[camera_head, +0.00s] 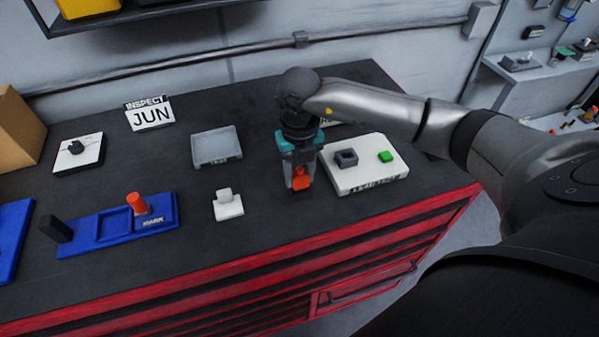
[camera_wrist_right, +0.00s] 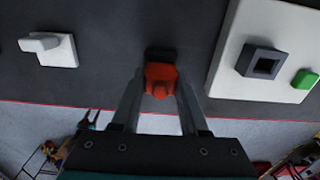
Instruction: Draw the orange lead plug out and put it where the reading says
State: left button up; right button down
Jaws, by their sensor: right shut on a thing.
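My right gripper (camera_head: 299,178) is shut on the orange lead plug (camera_head: 301,179), between the white test board and the small white block. In the right wrist view the plug (camera_wrist_right: 160,80) sits between both fingers (camera_wrist_right: 160,98). A dark patch beyond it may be its lower end or a shadow; I cannot tell. The white test board (camera_head: 362,178) bears a dark square socket (camera_head: 347,158), which looks empty, and a bright green indicator (camera_head: 385,156). The socket (camera_wrist_right: 263,63) and indicator (camera_wrist_right: 305,79) also show in the right wrist view. My left gripper is not in view.
A grey labelled tray (camera_head: 217,147) lies left of the gripper. A small white block (camera_head: 228,206) stands in front of it. A blue holder (camera_head: 115,225) with an orange peg (camera_head: 138,203), a white knob plate (camera_head: 79,153) and a JUN sign (camera_head: 150,114) are further left.

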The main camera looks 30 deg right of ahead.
aim_at(299, 169)
jog(key=shift+f, duration=0.25)
jog(key=shift+c, duration=1.7)
grip_release()
notch_tip(299, 169, up, 15)
jog(key=b, duration=0.1)
